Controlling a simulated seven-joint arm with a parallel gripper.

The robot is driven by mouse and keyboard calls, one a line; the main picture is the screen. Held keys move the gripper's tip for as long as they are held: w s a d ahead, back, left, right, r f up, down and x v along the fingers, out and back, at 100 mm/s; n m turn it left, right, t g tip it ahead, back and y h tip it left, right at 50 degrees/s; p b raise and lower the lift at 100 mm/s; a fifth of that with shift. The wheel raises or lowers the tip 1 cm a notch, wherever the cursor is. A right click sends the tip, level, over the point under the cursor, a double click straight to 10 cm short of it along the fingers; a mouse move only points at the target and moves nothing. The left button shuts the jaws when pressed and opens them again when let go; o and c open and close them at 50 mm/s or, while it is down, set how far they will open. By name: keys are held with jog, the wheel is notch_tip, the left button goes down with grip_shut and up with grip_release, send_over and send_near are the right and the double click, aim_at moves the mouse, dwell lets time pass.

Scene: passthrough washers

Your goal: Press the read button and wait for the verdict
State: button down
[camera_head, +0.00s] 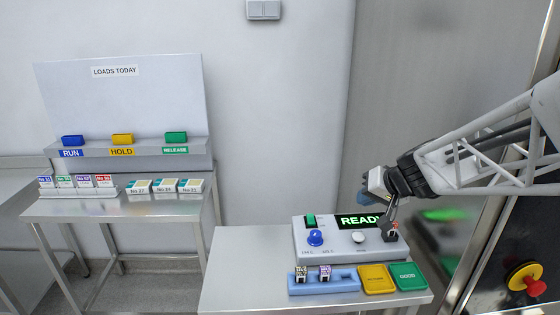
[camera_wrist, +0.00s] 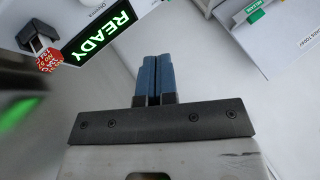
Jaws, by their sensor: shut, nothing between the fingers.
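The reader box (camera_head: 345,249) stands on the near table, its display (camera_head: 361,220) lit green with READY. The display also shows in the wrist view (camera_wrist: 98,32). A white round button (camera_head: 358,237) sits on its face below the display; its small label is too blurred to read. A red tag (camera_wrist: 47,60) with white lettering sits in a dark holder (camera_head: 390,235) at the box's right end. My gripper (camera_head: 362,199) is above the box near the display's right part, apart from the button. Its blue fingertips (camera_wrist: 153,62) are together and empty.
A blue knob (camera_head: 315,237) and green switch (camera_head: 310,220) are on the box. In front lie a blue rack (camera_head: 345,281) with two tags, a yellow tray (camera_head: 377,279) and a green tray (camera_head: 408,277). A red stop button (camera_head: 527,279) is at right. The table's left part is clear.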

aim_at(361, 235)
jog(key=shift+w+d+f, duration=0.1)
jog(key=shift+w+d, duration=0.45)
jog(key=shift+w, duration=0.2)
jog(key=shift+f, duration=0.15)
jog(key=shift+f, duration=4.2)
jog(key=shift+f, duration=1)
jog(key=shift+r, duration=0.95)
jog(key=shift+r, duration=0.15)
jog(key=shift+r, duration=2.4)
